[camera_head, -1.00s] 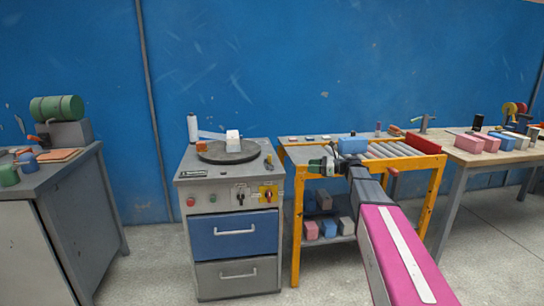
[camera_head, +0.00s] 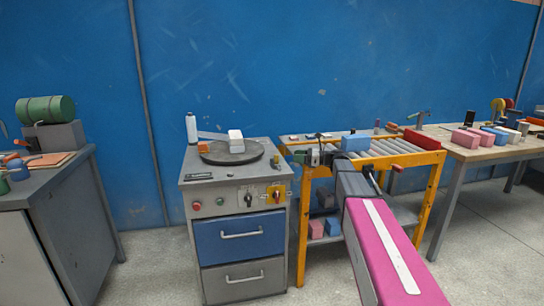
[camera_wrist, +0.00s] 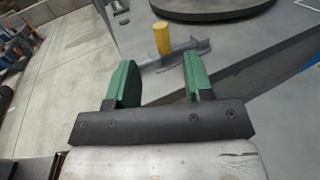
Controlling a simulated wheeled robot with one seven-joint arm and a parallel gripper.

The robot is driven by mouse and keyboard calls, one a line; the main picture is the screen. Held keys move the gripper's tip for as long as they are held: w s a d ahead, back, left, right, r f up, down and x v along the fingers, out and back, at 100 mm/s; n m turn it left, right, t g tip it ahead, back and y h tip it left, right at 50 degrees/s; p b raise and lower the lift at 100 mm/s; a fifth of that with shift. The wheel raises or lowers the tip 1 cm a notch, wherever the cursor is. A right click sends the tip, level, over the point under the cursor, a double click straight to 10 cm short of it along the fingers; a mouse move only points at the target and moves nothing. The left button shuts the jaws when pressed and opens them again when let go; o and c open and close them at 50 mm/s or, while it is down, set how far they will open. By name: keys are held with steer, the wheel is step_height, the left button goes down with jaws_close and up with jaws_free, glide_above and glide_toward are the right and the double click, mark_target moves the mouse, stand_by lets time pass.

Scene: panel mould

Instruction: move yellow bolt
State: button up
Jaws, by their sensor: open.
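The yellow bolt (camera_wrist: 161,38) stands upright as a small yellow cylinder near the edge of the grey cabinet top, close to a grey metal fitting (camera_wrist: 175,55). In the head view, the bolt (camera_head: 276,162) is small at the right side of the cabinet top, right of the dark turntable. My gripper (camera_wrist: 158,68) is open and empty, with green fingers apart. The bolt shows beyond the fingertips, roughly between them in the picture, and not touched. In the head view, my gripper (camera_head: 298,156) is just right of the cabinet, pointing left towards the bolt.
The dark turntable (camera_head: 218,157) carries a white block (camera_head: 236,146). A white bottle (camera_head: 191,128) and an orange block (camera_head: 203,147) stand nearby. A yellow-framed roller table (camera_head: 303,190) with a blue block (camera_head: 355,143) adjoins the cabinet at right.

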mark_target(276, 155)
steer(key=a, duration=0.6)
steer(key=w+a, duration=0.1)
steer(key=a, duration=0.3)
